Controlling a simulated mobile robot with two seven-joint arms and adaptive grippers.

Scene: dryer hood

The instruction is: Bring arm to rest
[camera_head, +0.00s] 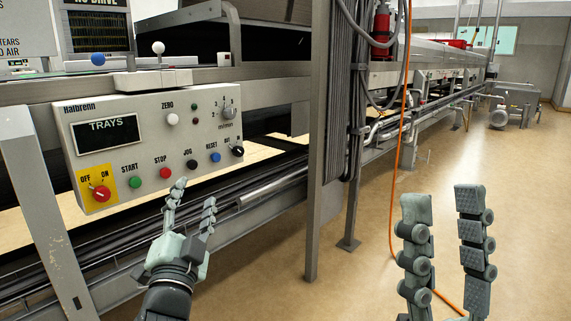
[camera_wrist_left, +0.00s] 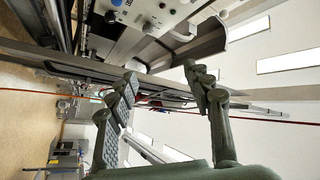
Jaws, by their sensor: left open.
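My left gripper (camera_head: 194,194) is in front of the lower part of the control panel (camera_head: 203,138) in the head view, with its fingers pointing up and apart. Nothing shows between them. In the left wrist view its two fingers (camera_wrist_left: 160,88) are spread and empty, and part of the panel (camera_wrist_left: 150,12) shows at the top. My right gripper (camera_head: 443,205) stands at the lower right of the head view, its two fingers upright with a clear gap and nothing between them. Its arm is out of the picture.
The panel carries a red switch (camera_head: 102,193), several coloured buttons and a dial (camera_head: 225,108). A steel post (camera_head: 319,150) and an orange hose (camera_head: 394,170) stand right of the panel. A red extinguisher (camera_head: 382,30) hangs behind. The floor (camera_head: 500,150) at right is open.

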